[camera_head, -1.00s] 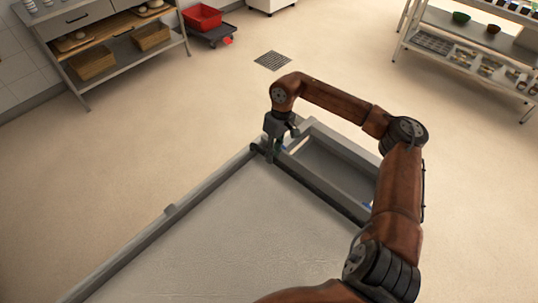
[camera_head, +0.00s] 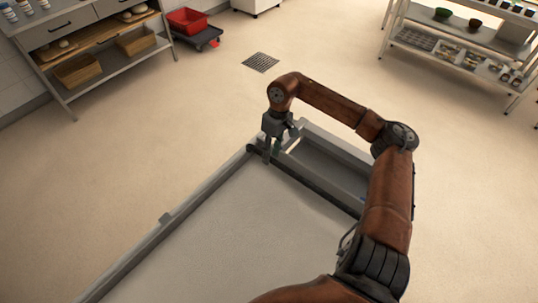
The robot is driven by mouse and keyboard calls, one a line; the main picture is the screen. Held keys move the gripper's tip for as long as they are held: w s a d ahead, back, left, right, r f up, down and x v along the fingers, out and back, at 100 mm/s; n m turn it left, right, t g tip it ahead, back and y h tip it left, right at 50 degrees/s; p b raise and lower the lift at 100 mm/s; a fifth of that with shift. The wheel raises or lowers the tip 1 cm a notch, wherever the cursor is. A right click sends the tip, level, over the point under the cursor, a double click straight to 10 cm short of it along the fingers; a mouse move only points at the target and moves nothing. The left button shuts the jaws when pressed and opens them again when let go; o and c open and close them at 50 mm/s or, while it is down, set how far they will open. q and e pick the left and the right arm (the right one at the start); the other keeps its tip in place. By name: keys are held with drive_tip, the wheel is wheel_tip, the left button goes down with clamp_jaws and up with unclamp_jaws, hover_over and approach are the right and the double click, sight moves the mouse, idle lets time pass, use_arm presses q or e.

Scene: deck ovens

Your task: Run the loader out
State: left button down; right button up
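The loader (camera_head: 240,232) is a long flat pale bed with grey metal side rails, reaching from the bottom of the head view to its middle. A dark crossbar (camera_head: 318,190) spans it near the far end, with a shallow framed recess (camera_head: 325,168) beyond. My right gripper (camera_head: 271,152) points down at the far left corner, at the left end of the crossbar. Its fingers are around or against the bar; I cannot tell whether they are closed on it. My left gripper is not in view.
A drawer table with baskets (camera_head: 78,71) stands at the upper left, beside a red crate (camera_head: 187,20) on a dark dolly (camera_head: 205,38). A shelf rack (camera_head: 455,45) stands at the upper right. A floor drain (camera_head: 261,62) lies in open floor beyond the loader.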

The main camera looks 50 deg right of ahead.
drive_tip(key=shift+a+r, duration=0.1)
drive_tip(key=shift+a, duration=0.05)
drive_tip(key=shift+r, duration=0.2)
wheel_tip(320, 180, up, 7)
drive_tip(key=d, duration=0.1)
drive_tip(key=shift+d, duration=0.3)
drive_tip(key=shift+f, duration=0.15)
